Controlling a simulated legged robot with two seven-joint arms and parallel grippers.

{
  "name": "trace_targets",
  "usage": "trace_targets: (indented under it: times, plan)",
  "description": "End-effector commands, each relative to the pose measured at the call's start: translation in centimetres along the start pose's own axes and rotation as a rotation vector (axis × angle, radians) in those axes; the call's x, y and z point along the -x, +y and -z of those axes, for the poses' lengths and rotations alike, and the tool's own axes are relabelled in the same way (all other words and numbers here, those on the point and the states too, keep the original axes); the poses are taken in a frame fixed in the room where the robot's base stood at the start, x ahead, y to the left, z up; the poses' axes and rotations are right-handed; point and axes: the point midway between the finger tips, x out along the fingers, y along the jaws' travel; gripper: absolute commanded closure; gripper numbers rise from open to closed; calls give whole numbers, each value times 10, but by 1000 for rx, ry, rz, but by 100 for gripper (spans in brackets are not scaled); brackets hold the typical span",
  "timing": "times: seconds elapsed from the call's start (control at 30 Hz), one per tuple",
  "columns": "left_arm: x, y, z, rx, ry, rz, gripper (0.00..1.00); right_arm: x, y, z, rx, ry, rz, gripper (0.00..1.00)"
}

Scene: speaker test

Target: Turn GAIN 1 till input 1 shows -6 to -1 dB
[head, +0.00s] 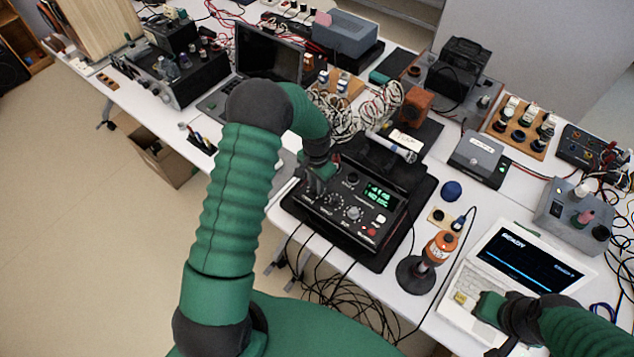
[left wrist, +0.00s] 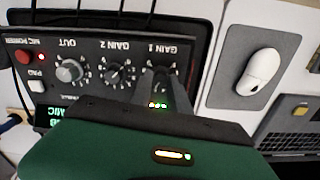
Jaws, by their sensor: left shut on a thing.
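The black preamp box (head: 330,217) lies on a dark mat on the table. In the left wrist view its panel is upside down, with the GAIN 1 knob (left wrist: 160,76) at the right end, GAIN 2 (left wrist: 116,75) and OUT (left wrist: 69,72) beside it. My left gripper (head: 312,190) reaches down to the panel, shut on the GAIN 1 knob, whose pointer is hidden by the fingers. The green display (head: 377,194) shows two lines, too small to read surely. My right gripper (head: 486,308) is over the laptop keyboard; its fingers are unclear.
A white laptop (head: 526,262) with a dark screen stands at right. Cables hang off the front edge. A white mouse (left wrist: 259,72) lies on a grey pad.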

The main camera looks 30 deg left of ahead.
Motion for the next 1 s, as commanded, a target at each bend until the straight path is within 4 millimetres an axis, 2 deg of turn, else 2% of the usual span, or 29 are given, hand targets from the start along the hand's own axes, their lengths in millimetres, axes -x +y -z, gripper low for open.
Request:
trace_targets:
  times: [0.57, 0.6, 0.77, 1.0]
  plan:
    - [0, -1, -2, -38, -5, 1, 100, 1, 0, 0, 0, 0, 0, 100]
    - [0, -1, -2, -38, -5, 1, 77, 1, 0, 0, 0, 0, 0, 100]
    - [0, -1, -2, -38, -4, 1, 57, 1, 0, 0, 0, 0, 0, 100]
    - [0, -1, 0, -39, -3, 1, 57, 1, 0, 0, 0, 0, 0, 100]
